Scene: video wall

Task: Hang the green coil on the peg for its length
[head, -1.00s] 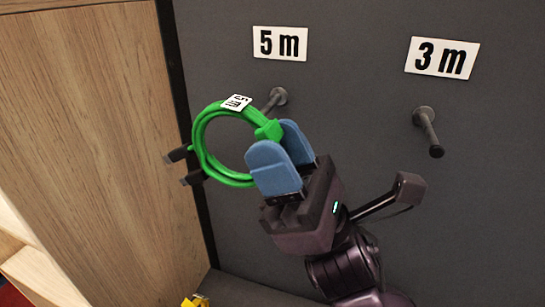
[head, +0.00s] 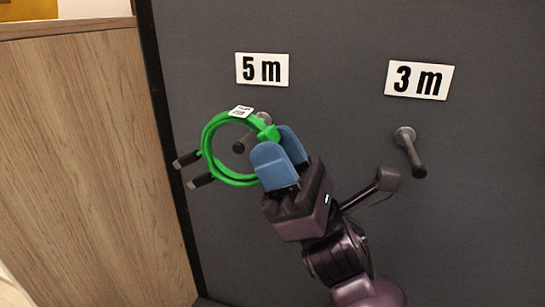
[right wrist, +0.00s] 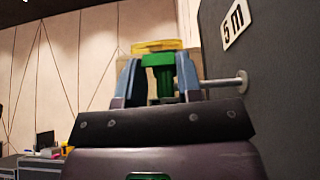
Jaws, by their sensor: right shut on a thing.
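The green coil (head: 207,150) is a ring of cable with a white tag (head: 241,112) and two dark plugs at its left. My right gripper (head: 281,160) has blue fingers shut on the green block at the coil's right side; the block also shows between the fingers in the right wrist view (right wrist: 162,80). The peg under the 5 m sign (head: 243,146) shows its dark tip within the ring's opening. I cannot tell whether the tip is through the ring or behind it. In the right wrist view this peg (right wrist: 225,82) runs behind a finger. My left gripper is not in view.
The 5 m sign (head: 262,69) is above that peg. A bare peg (head: 411,155) stands under the 3 m sign (head: 419,80) to the right. A wooden panel (head: 80,150) borders the dark wall at left.

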